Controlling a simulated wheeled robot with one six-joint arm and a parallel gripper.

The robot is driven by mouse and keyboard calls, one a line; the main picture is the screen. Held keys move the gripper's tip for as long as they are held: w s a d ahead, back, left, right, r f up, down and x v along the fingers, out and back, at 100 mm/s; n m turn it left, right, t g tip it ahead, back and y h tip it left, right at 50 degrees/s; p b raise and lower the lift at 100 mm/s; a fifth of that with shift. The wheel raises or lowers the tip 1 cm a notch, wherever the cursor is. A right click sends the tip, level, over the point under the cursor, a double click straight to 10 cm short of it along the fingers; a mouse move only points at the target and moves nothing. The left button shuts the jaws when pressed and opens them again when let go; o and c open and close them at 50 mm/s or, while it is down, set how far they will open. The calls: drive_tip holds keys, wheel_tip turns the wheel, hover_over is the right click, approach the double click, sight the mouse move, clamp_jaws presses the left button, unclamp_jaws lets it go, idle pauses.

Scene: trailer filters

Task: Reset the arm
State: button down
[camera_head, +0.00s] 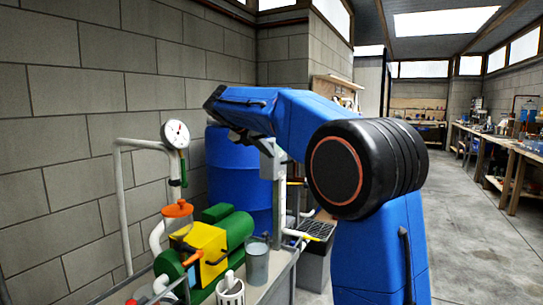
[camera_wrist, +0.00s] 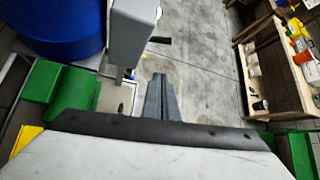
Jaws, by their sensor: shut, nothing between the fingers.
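My blue arm (camera_head: 300,122) is raised and bent, reaching to the left over the machine bench in the head view. My gripper (camera_wrist: 161,92) shows in the wrist view as two grey fingers lying together, shut and empty. It points down past a grey box (camera_wrist: 132,32) with a black handle, over the bench and the concrete floor. In the head view I cannot clearly make out the fingers near the arm's end.
A blue barrel (camera_head: 225,175) stands by the block wall behind the bench. The bench carries a green and yellow pump (camera_head: 208,245), a pressure gauge (camera_head: 176,134) on white pipe, and a clear beaker (camera_head: 257,262). Wooden workbenches (camera_head: 515,160) line the right; the floor between is clear.

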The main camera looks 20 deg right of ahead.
idle(0.4)
drive_tip(key=s+a+f+m+y, duration=0.15)
drive_tip(key=s+f+m, duration=0.25)
drive_tip(key=s, duration=0.4)
drive_tip(key=s+f+m+y, duration=0.2)
drive_tip(key=s+f+m, duration=0.25)
drive_tip(key=s, duration=0.45)
drive_tip(key=s+a+f+m+y, duration=0.1)
drive_tip(key=s+f+m+y, duration=0.1)
drive_tip(key=s+f+m, duration=0.45)
drive_tip(key=s+a+f+m+y, duration=0.2)
drive_tip(key=s+f+m, duration=0.4)
drive_tip(key=s, duration=0.5)
drive_tip(key=s+a+f+m+y, duration=0.1)
drive_tip(key=s+a+f+m, duration=0.3)
drive_tip(key=s+f, duration=0.6)
drive_tip(key=shift+s+a+m+t+y, duration=0.15)
drive_tip(key=shift+s+m+t+y, duration=0.25)
drive_tip(key=shift+s+m, duration=0.55)
drive_tip(key=shift+r, duration=0.1)
